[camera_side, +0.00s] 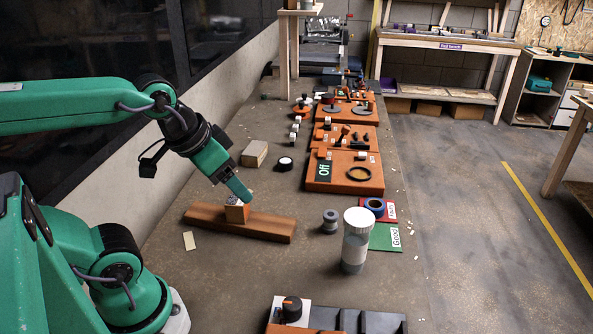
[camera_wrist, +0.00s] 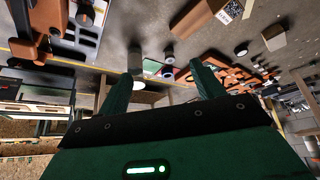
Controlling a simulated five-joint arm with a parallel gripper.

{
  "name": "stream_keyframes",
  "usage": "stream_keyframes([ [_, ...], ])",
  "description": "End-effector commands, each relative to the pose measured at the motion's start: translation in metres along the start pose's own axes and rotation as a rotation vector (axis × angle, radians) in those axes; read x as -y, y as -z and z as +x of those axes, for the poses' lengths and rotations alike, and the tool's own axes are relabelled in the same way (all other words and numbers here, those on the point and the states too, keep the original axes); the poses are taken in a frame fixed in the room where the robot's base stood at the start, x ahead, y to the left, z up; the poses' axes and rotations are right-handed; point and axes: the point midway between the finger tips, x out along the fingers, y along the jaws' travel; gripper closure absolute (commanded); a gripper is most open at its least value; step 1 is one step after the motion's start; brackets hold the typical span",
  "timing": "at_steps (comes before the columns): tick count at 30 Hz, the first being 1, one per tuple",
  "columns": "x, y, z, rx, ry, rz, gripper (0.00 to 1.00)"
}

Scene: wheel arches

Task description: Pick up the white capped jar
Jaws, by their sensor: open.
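The white capped jar (camera_side: 357,240) stands upright on the grey bench, right of centre in the side view. The jar (camera_wrist: 135,62) appears there inverted, farther off and close to the left fingertip in the picture. Its white lid (camera_wrist: 140,85) is partly hidden by that finger.
The orange-brown block (camera_side: 236,212) rests on a brown plank (camera_side: 262,228). A dark tray (camera_side: 370,322) is in front.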

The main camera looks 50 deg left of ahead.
Motion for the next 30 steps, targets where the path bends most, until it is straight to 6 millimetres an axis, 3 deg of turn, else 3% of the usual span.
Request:
stream_keyframes([
  [1, 0.000, 0.000, 0.000, 0.000, 0.000, 0.000, 0.31],
  [3, 0.000, 0.000, 0.000, 0.000, 0.000, 0.000, 0.17],
  [4, 0.000, 0.000, 0.000, 0.000, 0.000, 0.000, 0.16],
  [17, -0.001, 0.005, 0.000, 0.011, -0.003, -0.001, 0.16],
  [23, -0.006, 0.023, 0.004, 0.052, -0.011, -0.005, 0.16],
  [30, -0.019, 0.057, 0.016, 0.130, -0.023, -0.013, 0.16],
])
